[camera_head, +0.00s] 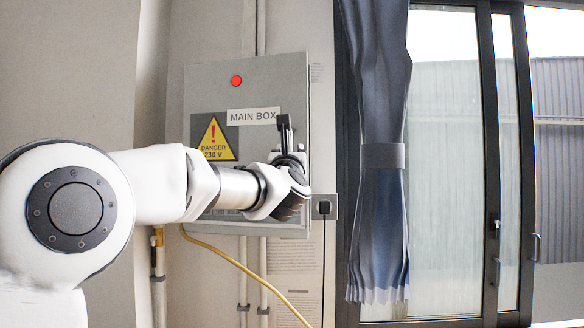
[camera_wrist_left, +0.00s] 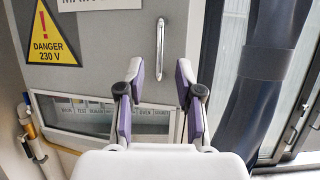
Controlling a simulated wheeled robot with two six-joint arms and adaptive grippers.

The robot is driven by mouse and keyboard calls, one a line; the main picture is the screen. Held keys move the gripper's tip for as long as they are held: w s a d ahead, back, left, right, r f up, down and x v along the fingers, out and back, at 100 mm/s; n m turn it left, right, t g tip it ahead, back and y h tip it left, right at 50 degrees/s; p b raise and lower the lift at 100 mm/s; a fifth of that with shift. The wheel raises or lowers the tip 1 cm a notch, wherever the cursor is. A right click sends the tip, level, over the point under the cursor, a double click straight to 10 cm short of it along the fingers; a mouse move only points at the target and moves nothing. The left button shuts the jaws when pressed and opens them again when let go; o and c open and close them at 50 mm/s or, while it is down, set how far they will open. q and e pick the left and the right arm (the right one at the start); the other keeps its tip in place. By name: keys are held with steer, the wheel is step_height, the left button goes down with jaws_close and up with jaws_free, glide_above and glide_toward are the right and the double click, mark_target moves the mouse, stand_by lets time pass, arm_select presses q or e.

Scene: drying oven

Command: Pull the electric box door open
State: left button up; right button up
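The electric box (camera_head: 264,75) is a grey wall cabinet with a red light, a "MAIN BOX" label and a yellow danger sign; its door looks shut. In the left wrist view, the door (camera_wrist_left: 108,50) carries a vertical metal handle (camera_wrist_left: 160,45) near its right edge. My left gripper (camera_head: 292,165) is in front of the door's right part and hides the handle in the head view. In the left wrist view, the left gripper (camera_wrist_left: 159,85) has its two fingers apart, with the handle seen between and beyond them. I see no contact with the handle. My right gripper is not in view.
A blue curtain (camera_head: 380,150) and a glazed door (camera_head: 450,180) stand right of the box. A small socket (camera_head: 324,207) with a black cord is at its lower right. A yellow cable (camera_head: 235,262) and pipes run below. A labelled window (camera_wrist_left: 95,117) is low on the box.

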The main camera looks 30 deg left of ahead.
mark_target(291, 143)
arm_select(q)
steer(key=shift+w+a+r+p, duration=0.1)
steer(key=shift+r+p, duration=0.8)
steer(key=shift+p, duration=0.15)
steer(key=p+x, duration=0.2)
steer(key=x, duration=0.1)
steer(key=f+p+x, duration=0.1)
steer(key=x, duration=0.2)
steer(key=shift+w+a+f+p, duration=0.15)
steer(key=shift+w+p, duration=0.1)
steer(key=shift+p, duration=0.15)
steer(key=shift+s, duration=0.2)
steer(key=c, duration=0.5)
steer(key=shift+w, duration=0.1)
jaws_close()
